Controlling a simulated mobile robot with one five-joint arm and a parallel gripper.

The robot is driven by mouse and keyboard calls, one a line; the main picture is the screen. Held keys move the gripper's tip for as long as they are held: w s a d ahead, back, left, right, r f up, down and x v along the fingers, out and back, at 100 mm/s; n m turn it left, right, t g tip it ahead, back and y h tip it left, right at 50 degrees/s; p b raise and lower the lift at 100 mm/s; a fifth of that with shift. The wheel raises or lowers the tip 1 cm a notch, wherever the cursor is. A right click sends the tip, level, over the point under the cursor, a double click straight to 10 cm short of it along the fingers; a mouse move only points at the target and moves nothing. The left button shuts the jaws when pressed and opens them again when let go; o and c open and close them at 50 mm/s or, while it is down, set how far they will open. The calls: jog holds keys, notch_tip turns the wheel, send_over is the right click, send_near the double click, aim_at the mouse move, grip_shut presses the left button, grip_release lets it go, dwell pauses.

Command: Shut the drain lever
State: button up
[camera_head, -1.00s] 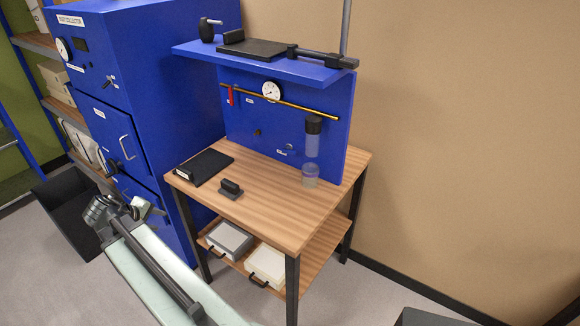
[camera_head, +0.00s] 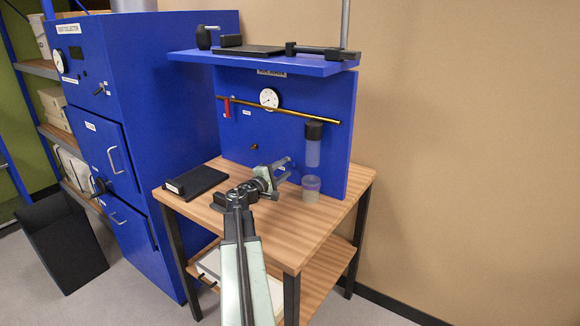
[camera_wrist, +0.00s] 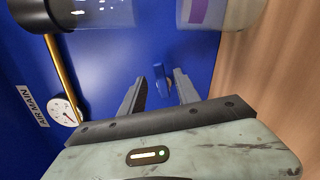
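A small blue lever (camera_wrist: 162,80) stands out from the blue panel (camera_wrist: 205,55) in the wrist view, and I take it to be the drain lever. My gripper (camera_wrist: 160,88) is open, with its two dark fingers apart and the lever between and just beyond their tips. I cannot tell whether either finger touches it. In the head view my gripper (camera_head: 284,168) is close to the lower part of the panel, left of the clear filter bowl (camera_head: 312,148), and hides the lever there.
A clear jar (camera_head: 311,190) stands on the wooden bench (camera_head: 300,235) under the bowl, close to my gripper's right. A brass pipe (camera_head: 250,109) with a red handle (camera_head: 227,107) and a gauge (camera_head: 269,97) runs above. A black tray (camera_head: 197,181) lies on the left.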

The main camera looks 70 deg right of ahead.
aim_at(290, 166)
jog(key=x, duration=0.4)
jog(key=shift+s+d, duration=0.1)
jog(key=shift+d, duration=0.25)
jog(key=shift+c, duration=0.4)
grip_shut()
jog(key=shift+a+f+m+b, duration=0.1)
jog(key=shift+f+m+b, duration=0.2)
jog(key=shift+m, duration=0.3)
jog(key=shift+f+m, duration=0.15)
jog(key=shift+m, duration=0.75)
jog(key=shift+o, duration=0.4)
grip_release()
